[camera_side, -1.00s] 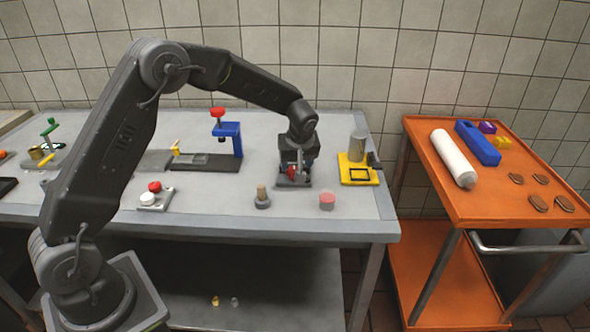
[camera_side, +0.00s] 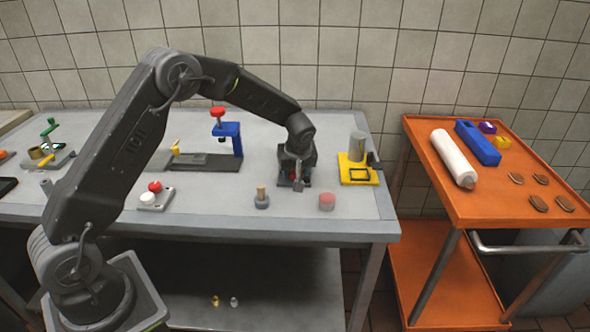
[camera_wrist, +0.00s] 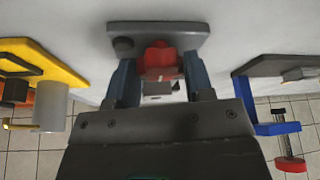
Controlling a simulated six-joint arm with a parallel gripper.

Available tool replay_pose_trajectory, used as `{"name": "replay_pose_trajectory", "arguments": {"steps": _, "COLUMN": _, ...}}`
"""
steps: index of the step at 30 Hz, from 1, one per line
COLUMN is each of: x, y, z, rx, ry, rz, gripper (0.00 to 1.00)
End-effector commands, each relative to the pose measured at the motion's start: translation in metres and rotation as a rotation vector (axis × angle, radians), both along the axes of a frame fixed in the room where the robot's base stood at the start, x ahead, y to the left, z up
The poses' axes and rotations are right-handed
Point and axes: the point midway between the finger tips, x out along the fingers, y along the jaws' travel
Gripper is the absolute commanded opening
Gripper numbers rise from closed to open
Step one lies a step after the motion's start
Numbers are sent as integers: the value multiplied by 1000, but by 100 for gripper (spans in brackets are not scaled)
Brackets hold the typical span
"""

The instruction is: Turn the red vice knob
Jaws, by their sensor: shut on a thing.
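The red vice knob (camera_wrist: 160,58) sits on a small grey vice base (camera_wrist: 184,36) in the wrist view, between the two blue-grey fingers of my gripper (camera_wrist: 158,80). My gripper is shut on the knob. In the side view my gripper (camera_side: 296,178) points down over the vice, towards the right part of the grey table. Only a little of the red knob shows there behind a finger, and most of the vice is hidden.
Close on the right is a yellow stand (camera_side: 352,179) with a grey cylinder (camera_side: 358,147). A blue press (camera_side: 231,131) with a red knob stands to the left.

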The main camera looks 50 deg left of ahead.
Motion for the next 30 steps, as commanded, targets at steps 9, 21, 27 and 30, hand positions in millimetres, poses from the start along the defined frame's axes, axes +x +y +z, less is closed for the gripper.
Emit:
{"name": "replay_pose_trajectory", "arguments": {"steps": 9, "x": -1, "y": 0, "z": 0, "rx": 0, "ry": 2, "rz": -48, "gripper": 24}}
{"name": "replay_pose_trajectory", "arguments": {"steps": 21, "x": -3, "y": 3, "z": 0, "rx": -1, "ry": 0, "rz": -308, "gripper": 24}}
{"name": "replay_pose_trajectory", "arguments": {"steps": 27, "x": -4, "y": 3, "z": 0, "rx": -1, "ry": 0, "rz": -432, "gripper": 24}}
{"name": "replay_pose_trajectory", "arguments": {"steps": 30, "x": -4, "y": 4, "z": 0, "rx": -1, "ry": 0, "rz": -481, "gripper": 24}}
